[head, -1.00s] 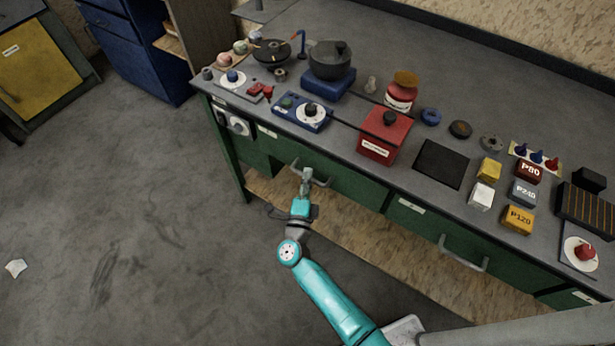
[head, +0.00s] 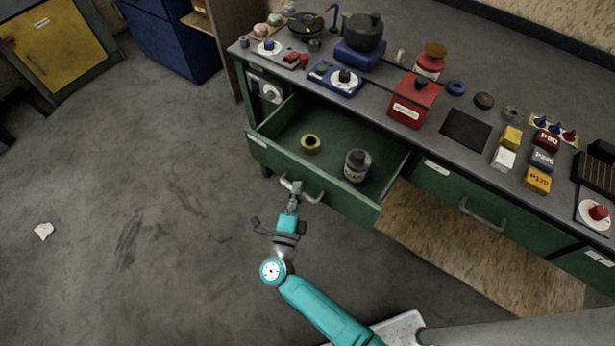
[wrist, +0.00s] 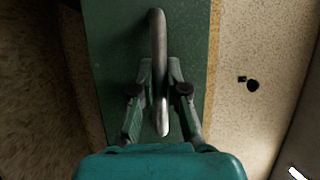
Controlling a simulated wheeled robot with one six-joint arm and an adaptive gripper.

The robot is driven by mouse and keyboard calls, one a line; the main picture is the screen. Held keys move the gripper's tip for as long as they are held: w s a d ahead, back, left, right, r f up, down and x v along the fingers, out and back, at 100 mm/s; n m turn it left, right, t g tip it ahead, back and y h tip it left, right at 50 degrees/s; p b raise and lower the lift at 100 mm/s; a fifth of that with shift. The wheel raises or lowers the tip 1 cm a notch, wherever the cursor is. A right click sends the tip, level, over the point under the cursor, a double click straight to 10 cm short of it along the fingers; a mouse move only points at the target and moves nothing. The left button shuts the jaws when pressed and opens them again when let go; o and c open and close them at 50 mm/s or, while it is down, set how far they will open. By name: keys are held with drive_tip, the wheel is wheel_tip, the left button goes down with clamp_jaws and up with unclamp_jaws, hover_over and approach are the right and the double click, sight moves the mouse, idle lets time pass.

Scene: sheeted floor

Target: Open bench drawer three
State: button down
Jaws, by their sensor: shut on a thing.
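A green bench drawer (head: 262,148) stands pulled well out from the bench in the head view. Its grey bar handle (head: 314,197) is on the front face. My gripper (head: 296,187) is shut on this handle, near its left half. In the wrist view the handle (wrist: 158,60) runs between the two fingers of my gripper (wrist: 160,95), against the green drawer front (wrist: 112,40).
A shut green drawer (head: 485,205) with its own handle is to the right. The bench top (head: 400,60) bears a red box (head: 414,100), a blue dial unit (head: 335,78) and several small items. The grey floor (head: 150,200) at left is clear except for a white scrap (head: 43,231).

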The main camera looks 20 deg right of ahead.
drive_tip(key=shift+s+a, duration=0.55)
drive_tip(key=shift+a, duration=0.2)
drive_tip(key=shift+s+a, duration=0.5)
drive_tip(key=shift+a, duration=0.2)
drive_tip(key=c, duration=1.2)
unclamp_jaws()
drive_tip(key=v, duration=1.2)
drive_tip(key=shift+d, duration=0.1)
